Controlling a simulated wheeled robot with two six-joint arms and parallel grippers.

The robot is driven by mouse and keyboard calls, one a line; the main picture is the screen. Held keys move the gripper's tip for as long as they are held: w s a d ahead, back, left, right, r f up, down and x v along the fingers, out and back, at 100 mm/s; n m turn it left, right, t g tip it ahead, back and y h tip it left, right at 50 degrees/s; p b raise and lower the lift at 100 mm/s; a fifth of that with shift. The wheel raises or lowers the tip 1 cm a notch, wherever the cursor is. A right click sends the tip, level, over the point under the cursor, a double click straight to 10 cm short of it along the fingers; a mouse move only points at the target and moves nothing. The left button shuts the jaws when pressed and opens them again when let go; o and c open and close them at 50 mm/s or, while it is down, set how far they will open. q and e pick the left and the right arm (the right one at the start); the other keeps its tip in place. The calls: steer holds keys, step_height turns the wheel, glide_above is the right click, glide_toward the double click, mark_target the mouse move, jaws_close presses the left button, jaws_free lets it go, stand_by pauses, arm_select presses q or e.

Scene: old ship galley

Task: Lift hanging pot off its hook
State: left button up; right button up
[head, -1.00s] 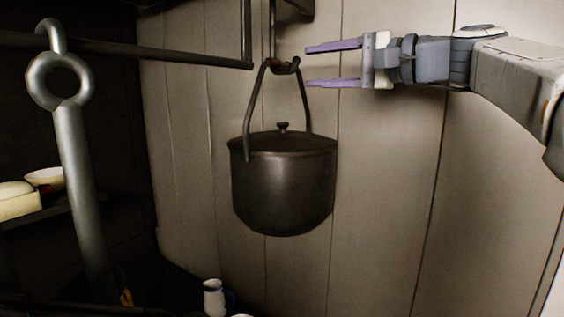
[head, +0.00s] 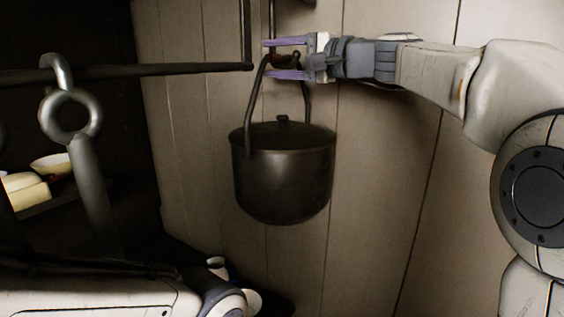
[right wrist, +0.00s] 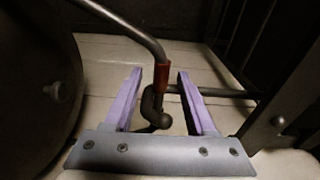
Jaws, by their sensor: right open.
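The dark lidded pot (head: 284,185) hangs upright against the plank wall. Its bail handle (head: 307,105) rises to the hook rod (head: 272,22). My right gripper (head: 265,59) reaches in from the right, open, with one purple finger above the handle's top and one below it. In the right wrist view, the handle's red-brown grip (right wrist: 161,77) lies between the open fingers, with the dark hook (right wrist: 154,112) by it. The pot's lid (right wrist: 35,85) fills the left of that view. My left gripper's fingers are not in view; only part of my left arm shows at bottom left.
A dark horizontal bar (head: 150,70) ends just left of the handle. A large metal ring fitting (head: 70,117) hangs on it at left. A bowl (head: 52,164) sits on a shelf at far left. The wall right of the pot is clear.

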jaws_close()
steer(key=shift+f, duration=0.1)
stand_by(1.2)
steer(key=shift+s+r, duration=0.1)
steer(key=shift+r, duration=0.2)
